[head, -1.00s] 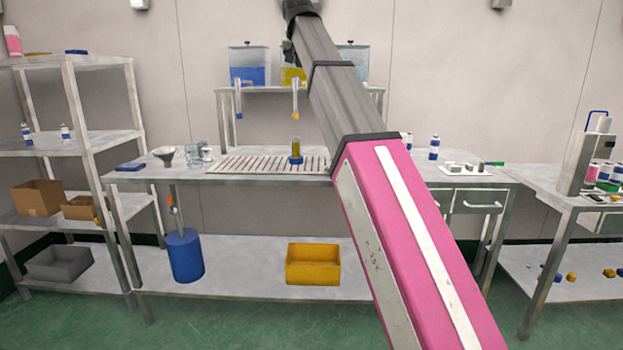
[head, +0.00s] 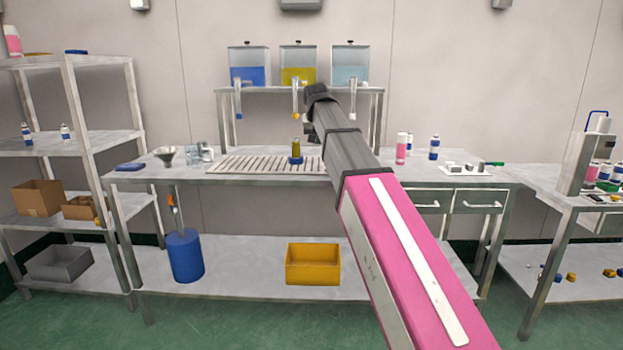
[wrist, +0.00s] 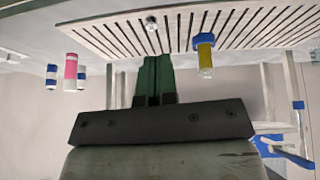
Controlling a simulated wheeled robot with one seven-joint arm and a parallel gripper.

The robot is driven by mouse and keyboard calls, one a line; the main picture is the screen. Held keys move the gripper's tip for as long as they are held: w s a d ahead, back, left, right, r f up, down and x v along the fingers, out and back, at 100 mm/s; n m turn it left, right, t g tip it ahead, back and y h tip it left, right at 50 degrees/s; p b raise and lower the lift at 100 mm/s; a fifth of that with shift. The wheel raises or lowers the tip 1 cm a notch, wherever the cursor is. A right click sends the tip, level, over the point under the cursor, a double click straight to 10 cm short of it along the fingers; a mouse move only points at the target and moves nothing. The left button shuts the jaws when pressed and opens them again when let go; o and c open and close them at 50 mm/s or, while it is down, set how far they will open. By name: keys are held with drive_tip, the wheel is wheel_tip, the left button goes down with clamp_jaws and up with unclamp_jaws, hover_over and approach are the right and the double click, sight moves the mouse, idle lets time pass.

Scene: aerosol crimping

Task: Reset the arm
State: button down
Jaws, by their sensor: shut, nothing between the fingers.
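My arm reaches forward over the workbench in the head view, and its far end is near the dispenser shelf. My gripper (wrist: 157,60) shows in the wrist view with its green fingers together and nothing between them. In the head view the fingers are hidden behind the arm. A yellow-filled container with a blue base (head: 296,152) stands on the slatted grate (head: 250,165). In the wrist view this container (wrist: 205,60) is apart from the fingers, to their right.
Three dispensers, blue (head: 249,68), yellow (head: 298,68) and pale (head: 350,68), stand on the raised shelf. A pink can (head: 401,148) and blue-white cans (head: 434,148) stand right of my arm. A funnel (head: 167,155) and glassware (head: 200,154) are at left. A yellow bin (head: 313,264) sits below.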

drive_tip(key=s+d+f+g, duration=0.1)
drive_tip(key=s+d+f, duration=0.2)
drive_tip(key=f, duration=0.7)
drive_tip(key=s+d+f+g, duration=0.1)
drive_tip(key=s+d+f, duration=0.2)
drive_tip(key=f, duration=0.6)
drive_tip(key=s+d+f+g, duration=0.1)
drive_tip(key=s+d+f, duration=0.2)
drive_tip(key=f, duration=0.7)
drive_tip(key=s+d+f+g, duration=0.1)
drive_tip(key=s+d+f, duration=0.3)
drive_tip(key=s+f, duration=0.5)
drive_tip(key=s+d+f+g, duration=0.1)
drive_tip(key=s+d+f, duration=0.2)
drive_tip(key=s+f, duration=0.6)
wheel_tip(320, 180, down, 3)
drive_tip(key=shift+s+d+r+g+y, duration=0.1)
drive_tip(key=shift+s+d+g+y, duration=0.2)
drive_tip(key=shift+s+d+g, duration=0.1)
